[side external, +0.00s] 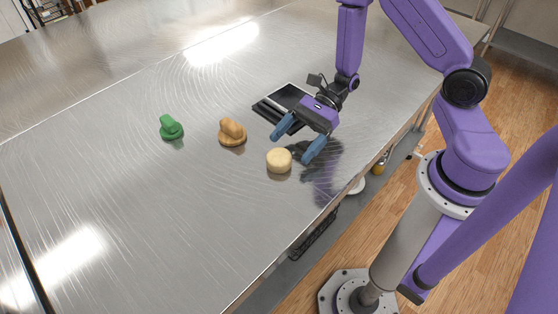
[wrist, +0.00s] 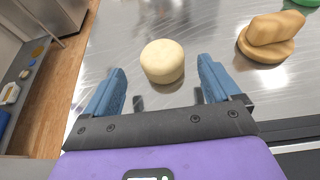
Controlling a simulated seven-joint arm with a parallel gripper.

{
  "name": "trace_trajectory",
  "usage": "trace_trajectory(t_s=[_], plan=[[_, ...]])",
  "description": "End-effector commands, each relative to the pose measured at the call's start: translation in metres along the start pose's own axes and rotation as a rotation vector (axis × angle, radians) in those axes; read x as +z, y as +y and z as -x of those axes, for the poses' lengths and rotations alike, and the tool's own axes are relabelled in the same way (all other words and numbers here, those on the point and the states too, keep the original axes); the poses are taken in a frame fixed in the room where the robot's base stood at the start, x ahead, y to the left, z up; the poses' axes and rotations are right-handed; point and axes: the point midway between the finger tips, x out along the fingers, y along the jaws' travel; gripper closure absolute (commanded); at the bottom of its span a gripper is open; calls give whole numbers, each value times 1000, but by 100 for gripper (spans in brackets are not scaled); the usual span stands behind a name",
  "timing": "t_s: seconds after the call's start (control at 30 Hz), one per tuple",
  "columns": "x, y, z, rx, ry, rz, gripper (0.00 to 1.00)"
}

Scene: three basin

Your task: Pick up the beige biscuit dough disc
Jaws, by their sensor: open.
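The beige biscuit dough disc (side external: 279,160) is a short, thick round lying flat on the metal table. It also shows in the wrist view (wrist: 162,61), just ahead of and between my two blue fingers. My gripper (side external: 298,143) is open and empty, with its fingers spread wide. In the wrist view my gripper (wrist: 160,85) frames the disc, which sits slightly beyond the fingertips. The fingers appear apart from the disc. I cannot tell exactly how high they are above the table.
A tan wooden knobbed piece (side external: 232,132) stands left of the disc, and a green knobbed piece (side external: 171,128) is farther left. A dark flat device (side external: 286,99) lies behind my gripper. The shiny table (side external: 130,210) is clear at front left. Its edge is near on the right.

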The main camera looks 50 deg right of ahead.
Motion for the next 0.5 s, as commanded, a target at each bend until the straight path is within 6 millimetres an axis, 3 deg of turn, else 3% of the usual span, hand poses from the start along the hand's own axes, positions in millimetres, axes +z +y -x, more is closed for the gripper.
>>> trace_trajectory(t_s=[0.3,0.5], plan=[[4,-2,-40,5,-1,1,10],[4,-2,-46,2,-2,0,10]])
